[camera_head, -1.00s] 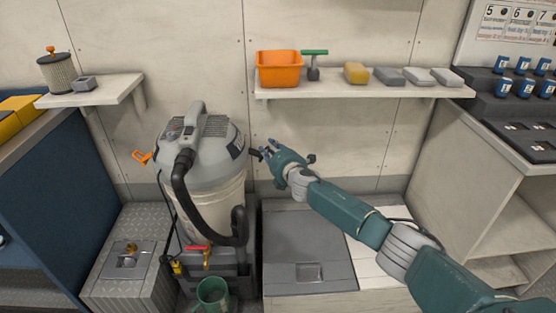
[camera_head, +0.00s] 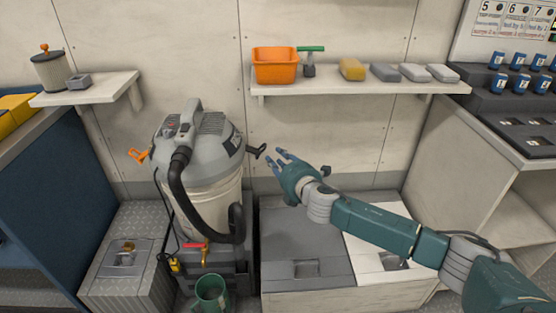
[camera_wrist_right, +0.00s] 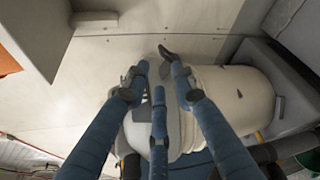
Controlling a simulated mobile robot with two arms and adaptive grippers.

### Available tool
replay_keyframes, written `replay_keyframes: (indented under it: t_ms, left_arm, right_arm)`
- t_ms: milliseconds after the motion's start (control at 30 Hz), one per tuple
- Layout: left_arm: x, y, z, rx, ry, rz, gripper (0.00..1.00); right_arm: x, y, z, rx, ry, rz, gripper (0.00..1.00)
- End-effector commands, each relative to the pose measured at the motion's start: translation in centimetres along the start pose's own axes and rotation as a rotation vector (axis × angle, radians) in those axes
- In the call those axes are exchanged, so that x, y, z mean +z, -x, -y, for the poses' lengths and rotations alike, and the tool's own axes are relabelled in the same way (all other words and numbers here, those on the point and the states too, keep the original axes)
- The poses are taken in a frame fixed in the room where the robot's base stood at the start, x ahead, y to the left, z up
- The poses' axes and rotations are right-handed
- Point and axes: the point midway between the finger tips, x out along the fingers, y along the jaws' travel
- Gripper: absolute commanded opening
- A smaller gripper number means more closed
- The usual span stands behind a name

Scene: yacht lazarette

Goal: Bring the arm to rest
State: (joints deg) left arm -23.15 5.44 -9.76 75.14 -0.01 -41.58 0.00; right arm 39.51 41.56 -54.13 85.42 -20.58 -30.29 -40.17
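My right arm reaches in from the lower right in the head view. Its teal gripper (camera_head: 276,160) is just right of the grey shop vacuum (camera_head: 204,135), level with its lid. The three blue fingers are spread and empty, a short gap from a black latch handle (camera_head: 257,150) sticking out from the vacuum's lid. The right wrist view shows the open fingers (camera_wrist_right: 152,82) too, with the dark handle (camera_wrist_right: 167,52) beyond their tips and the cream drum (camera_wrist_right: 240,95) behind. My left gripper is not in view.
A shelf (camera_head: 355,86) holds an orange bin (camera_head: 275,66), a green-handled tool (camera_head: 310,60) and several blocks. A grey locker lid (camera_head: 300,240) lies below the arm. A counter (camera_head: 500,140) stands at right. An orange latch (camera_head: 138,155) sticks out on the vacuum's left.

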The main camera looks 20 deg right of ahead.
Motion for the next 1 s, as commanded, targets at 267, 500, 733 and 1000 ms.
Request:
replay_keyframes:
  t_ms: [267,500,733,1000]
  left_arm:
    - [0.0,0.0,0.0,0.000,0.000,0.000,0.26]
    - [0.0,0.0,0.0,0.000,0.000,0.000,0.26]
    - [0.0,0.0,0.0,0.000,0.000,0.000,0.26]
    - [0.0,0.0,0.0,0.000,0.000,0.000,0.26]
  right_arm:
    - [0.0,0.0,0.0,0.000,0.000,0.000,0.26]
    - [-2.4,0.3,2.8,-0.049,-0.099,-0.016,0.26]
    - [-11.6,4.1,14.9,-0.299,-0.554,-0.025,0.26]
    - [-22.0,14.1,29.7,-0.655,-1.064,0.096,0.26]
